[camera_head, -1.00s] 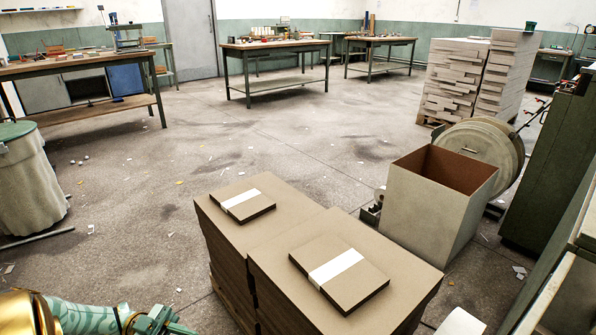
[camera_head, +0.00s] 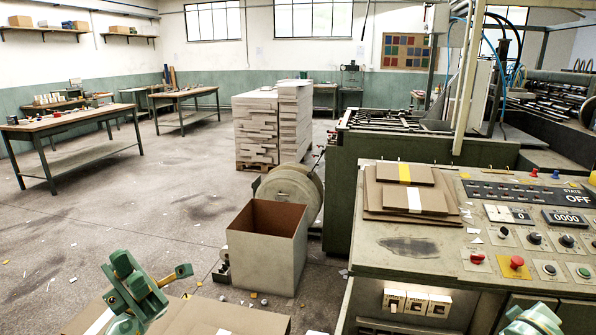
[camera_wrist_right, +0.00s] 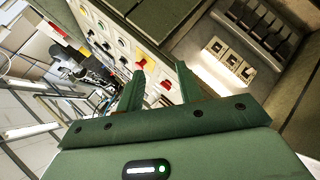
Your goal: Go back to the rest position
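My left gripper (camera_head: 138,287), green with brass-coloured parts, is raised at the lower left of the head view, above the cardboard stacks (camera_head: 222,318). I cannot tell how far its fingers are apart, and I see nothing held in it. My right gripper (camera_head: 535,322) shows only in part at the bottom right edge of the head view, in front of the control console (camera_head: 425,262). In the right wrist view its two green fingers (camera_wrist_right: 158,88) stand apart with nothing between them. The console's buttons and switches lie behind them.
Banded board sheets (camera_head: 408,186) lie on the console top. An open bin (camera_head: 266,258) stands left of the console, with a large roll (camera_head: 292,184) behind it. A pallet of paper stacks (camera_head: 256,130) is farther back. The floor at left is mostly clear.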

